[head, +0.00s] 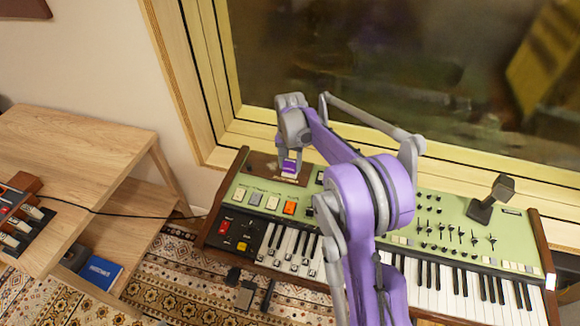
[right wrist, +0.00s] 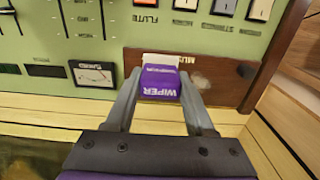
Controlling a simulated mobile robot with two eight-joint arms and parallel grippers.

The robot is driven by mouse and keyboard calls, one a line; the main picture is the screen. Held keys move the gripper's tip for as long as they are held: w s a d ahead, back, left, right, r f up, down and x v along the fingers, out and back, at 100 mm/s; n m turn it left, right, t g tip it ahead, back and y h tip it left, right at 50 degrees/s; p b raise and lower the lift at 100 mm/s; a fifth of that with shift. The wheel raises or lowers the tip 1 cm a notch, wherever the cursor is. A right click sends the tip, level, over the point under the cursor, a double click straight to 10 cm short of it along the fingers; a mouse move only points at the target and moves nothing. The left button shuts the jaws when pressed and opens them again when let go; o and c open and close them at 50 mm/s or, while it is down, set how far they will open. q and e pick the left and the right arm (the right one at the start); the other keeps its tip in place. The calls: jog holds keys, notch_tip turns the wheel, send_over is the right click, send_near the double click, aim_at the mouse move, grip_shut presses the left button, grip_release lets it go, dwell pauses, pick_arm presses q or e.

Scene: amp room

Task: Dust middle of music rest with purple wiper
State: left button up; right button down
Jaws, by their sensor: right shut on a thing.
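The purple wiper (head: 290,168), marked WIPER in the right wrist view (right wrist: 160,84), is held between the two fingers of my right gripper (head: 291,160). A white part shows at its far edge. The music rest (head: 262,164) is a brown wooden panel at the back left of the green keyboard; it also shows in the right wrist view (right wrist: 225,77). The wiper is over the panel and hides part of it and its lettering. I cannot tell if they touch. A pale grey dusty patch (right wrist: 200,80) shows right beside the wiper. My left gripper is out of view.
The keyboard (head: 240,211) has buttons and sliders, and a small dark stand-like object (head: 490,199) on its right. A window frame (head: 222,157) runs close behind. A wooden shelf table (head: 80,150) stands left, with a red device (head: 15,205) and a blue book (head: 100,272).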

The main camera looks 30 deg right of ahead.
aim_at(290, 160)
jog(key=shift+w+d+r, duration=0.1)
jog(key=shift+w+r, duration=0.05)
jog(key=shift+r, duration=0.35)
jog(key=shift+r+p, duration=0.3)
jog(key=shift+r, duration=0.1)
jog(key=shift+r+p, duration=0.35)
jog(key=shift+r, duration=0.5)
jog(key=shift+r+p, duration=0.4)
jog(key=shift+r, duration=0.5)
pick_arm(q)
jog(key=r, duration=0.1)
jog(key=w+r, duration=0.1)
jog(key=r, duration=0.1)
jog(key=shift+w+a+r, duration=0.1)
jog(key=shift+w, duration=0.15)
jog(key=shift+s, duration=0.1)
pick_arm(e)
jog(key=shift+a, duration=0.2)
